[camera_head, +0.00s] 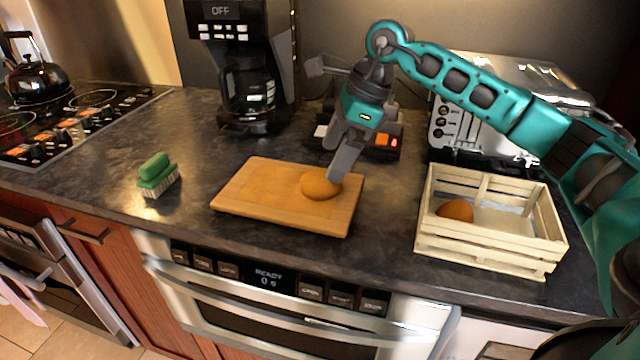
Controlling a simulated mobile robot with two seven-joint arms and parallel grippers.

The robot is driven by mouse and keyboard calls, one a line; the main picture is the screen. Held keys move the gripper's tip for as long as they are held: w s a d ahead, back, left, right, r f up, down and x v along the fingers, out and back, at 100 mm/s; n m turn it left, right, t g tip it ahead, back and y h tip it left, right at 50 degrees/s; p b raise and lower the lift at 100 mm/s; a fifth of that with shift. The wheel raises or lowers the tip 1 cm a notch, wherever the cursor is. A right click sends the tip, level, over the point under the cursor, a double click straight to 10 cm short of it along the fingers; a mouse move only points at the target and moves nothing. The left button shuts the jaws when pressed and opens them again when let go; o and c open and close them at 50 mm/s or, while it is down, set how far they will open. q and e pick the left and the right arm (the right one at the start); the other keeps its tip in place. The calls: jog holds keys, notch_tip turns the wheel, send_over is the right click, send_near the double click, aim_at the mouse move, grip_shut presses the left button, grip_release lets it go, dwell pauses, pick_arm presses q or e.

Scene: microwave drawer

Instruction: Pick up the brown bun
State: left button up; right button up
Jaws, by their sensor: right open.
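A brown bun (319,185) lies on the wooden cutting board (258,189) near the middle of the counter. My right gripper (335,173) reaches down from above at the bun's right back side. Its fingertips are at or very near the bun, and one finger partly hides the bun's edge. I cannot tell whether they touch it. The right gripper is open. A second brown bun (455,211) lies in the pale wooden crate (486,246) on the right. My left gripper is not in view.
A coffee maker (248,85) stands behind the board. A toaster (462,125) stands at the back right, behind the crate. A green brush (157,175) lies left of the board. A kettle (36,80) sits on the stove. The microwave drawer (300,335) is below the counter edge.

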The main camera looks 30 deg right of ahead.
aim_at(324, 174)
jog(key=x, duration=0.5)
jog(key=shift+s+a+f, duration=0.15)
jog(key=shift+a+f, duration=0.15)
jog(key=shift+c, duration=0.3)
jog(key=c, duration=1)
jog(key=shift+r, duration=0.15)
